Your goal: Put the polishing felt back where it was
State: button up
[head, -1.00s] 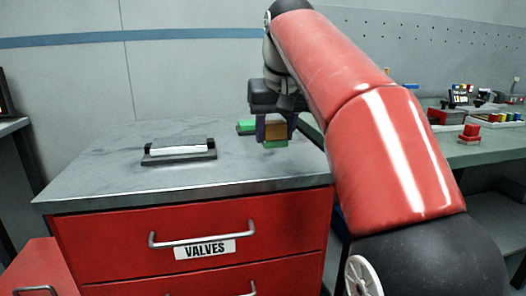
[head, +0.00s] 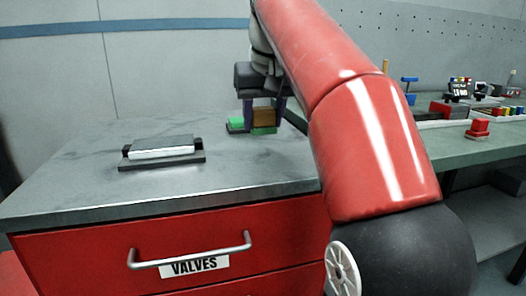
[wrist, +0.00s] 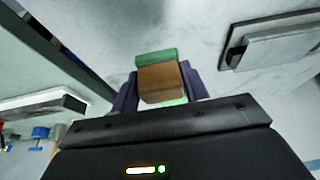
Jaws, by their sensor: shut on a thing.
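The polishing felt appears to be the brown block with a green layer, held by my gripper (head: 264,108). The block's brown part (head: 264,117) is between the dark purple fingers, with green showing below it. In the wrist view the brown block (wrist: 160,80) sits between both fingers, with green at its top edge and a little green below. A green piece on a dark base (head: 237,124) lies on the grey worktop (head: 80,170) just left of the held block. I cannot tell whether the block touches the worktop or that base.
A dark holder with a white-edged plate (head: 162,153) stands on the worktop to the left. The red drawer unit labelled VALVES (head: 195,266) is below. A green bench (head: 460,150) at right carries a red block (head: 478,128) and small items. The worktop's front is clear.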

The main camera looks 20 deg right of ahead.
aim_at(264, 134)
jog(key=shift+f+b, duration=0.5)
jog(key=shift+f, duration=2.15)
jog(key=shift+f, duration=0.3)
jog(key=o, duration=1)
jog(key=shift+c, duration=0.2)
jog(key=shift+b, duration=0.3)
jog(key=p+v, duration=0.2)
jog(key=v, duration=0.6)
jog(key=shift+w+a, duration=0.1)
jog(key=shift+a, duration=0.1)
